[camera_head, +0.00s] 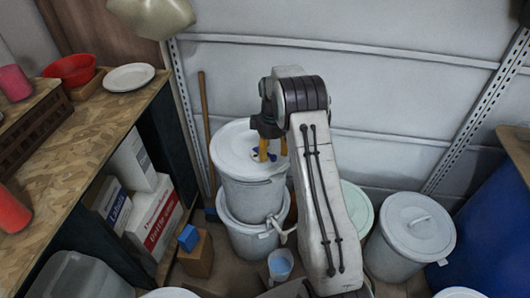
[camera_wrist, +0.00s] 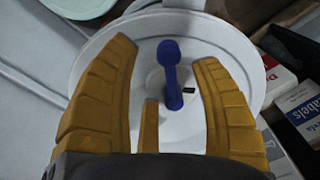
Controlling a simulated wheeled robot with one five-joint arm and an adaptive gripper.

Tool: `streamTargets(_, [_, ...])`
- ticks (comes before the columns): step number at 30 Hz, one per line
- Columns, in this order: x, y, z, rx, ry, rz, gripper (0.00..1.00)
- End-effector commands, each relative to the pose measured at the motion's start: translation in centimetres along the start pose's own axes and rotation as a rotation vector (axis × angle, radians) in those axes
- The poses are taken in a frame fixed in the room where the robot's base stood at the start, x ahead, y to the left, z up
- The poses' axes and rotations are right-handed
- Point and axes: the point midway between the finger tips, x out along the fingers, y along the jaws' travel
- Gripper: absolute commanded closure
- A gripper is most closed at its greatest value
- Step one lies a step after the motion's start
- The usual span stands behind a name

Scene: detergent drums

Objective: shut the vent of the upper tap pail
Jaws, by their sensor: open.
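The upper tap pail (camera_head: 245,192) is white and stands stacked on a lower white pail (camera_head: 248,240). Its round lid (camera_head: 228,142) carries the vent, a small blue lever (camera_head: 271,156), partly hidden by my fingers. In the wrist view the blue vent (camera_wrist: 173,75) is a bar with a rounded end at the top, on the pale lid (camera_wrist: 235,50). My gripper (camera_head: 273,149) is over the lid, pointing down. In the wrist view my gripper (camera_wrist: 165,52) is open, its yellow fingers on either side of the vent with gaps visible.
A tap (camera_head: 278,226) juts from the stack above a light blue cup (camera_head: 280,265). A lidded pail (camera_head: 410,238) stands at right. A wooden bench (camera_head: 75,150) with a red bowl (camera_head: 70,68) and a plate (camera_head: 129,77) is at left. The wall (camera_head: 400,95) is behind.

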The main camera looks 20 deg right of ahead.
Motion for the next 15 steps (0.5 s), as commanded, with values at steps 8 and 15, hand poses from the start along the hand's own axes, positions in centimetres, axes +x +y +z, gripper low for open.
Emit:
streamTargets(8, [-0.1, 0.0, 0.0, 0.0, 0.0, 0.0, 0.42])
streamTargets(15, [-0.93, 0.06, -0.02, 0.0, 0.001, 0.001, 0.42])
